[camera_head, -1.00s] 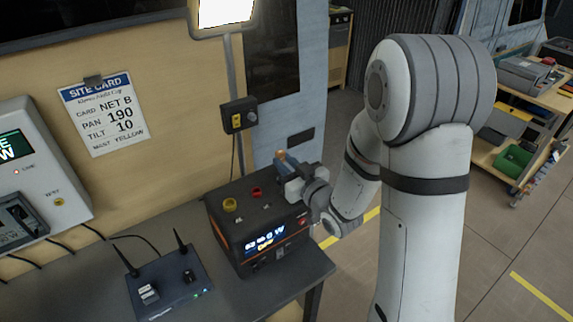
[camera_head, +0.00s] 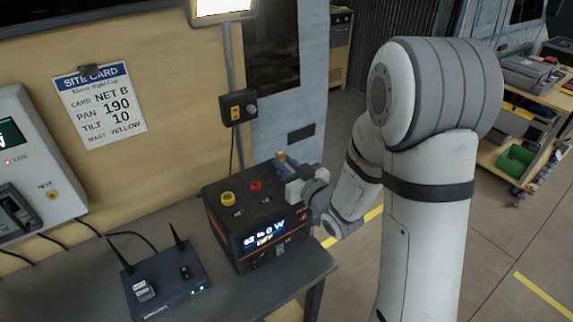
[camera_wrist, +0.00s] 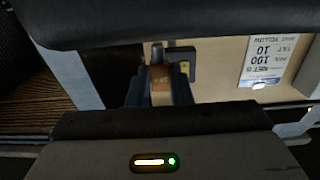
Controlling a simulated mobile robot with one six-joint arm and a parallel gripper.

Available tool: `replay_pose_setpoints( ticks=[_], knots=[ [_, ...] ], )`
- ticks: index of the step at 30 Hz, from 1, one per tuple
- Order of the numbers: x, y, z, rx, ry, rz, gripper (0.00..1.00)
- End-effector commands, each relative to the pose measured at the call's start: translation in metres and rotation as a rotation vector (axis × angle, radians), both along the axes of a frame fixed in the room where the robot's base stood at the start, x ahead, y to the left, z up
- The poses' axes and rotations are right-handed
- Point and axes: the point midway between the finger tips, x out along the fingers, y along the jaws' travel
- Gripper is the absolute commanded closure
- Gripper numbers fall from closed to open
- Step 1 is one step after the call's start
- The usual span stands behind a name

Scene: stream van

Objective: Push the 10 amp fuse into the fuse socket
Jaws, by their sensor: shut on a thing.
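My gripper (camera_head: 284,163) is at the right rear edge of the black power box (camera_head: 226,238), at about the height of its top. It is shut on a small orange-brown piece that sticks up between the fingers. In the wrist view the same piece (camera_wrist: 161,86) sits between the dark fingers. It may be the 10 amp fuse, but no marking is readable. The box top carries a yellow knob (camera_head: 228,198), a red knob (camera_head: 255,186) and small dark fittings. I cannot tell which of these, if any, is the fuse socket.
A router (camera_head: 168,282) with two antennas stands left of the box on the grey bench (camera_head: 225,300). A white wall unit (camera_head: 40,165) and the site card (camera_head: 100,106) are on the wall. A lamp post and a small switch box (camera_head: 239,108) rise behind the power box.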

Motion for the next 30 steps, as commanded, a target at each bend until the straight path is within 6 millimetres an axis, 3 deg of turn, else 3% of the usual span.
replay_pose_setpoints(
  ticks=[30],
  knots=[
    [0.000, -0.001, -0.017, 0.000, 0.000, -0.002, 1.00]
  ],
)
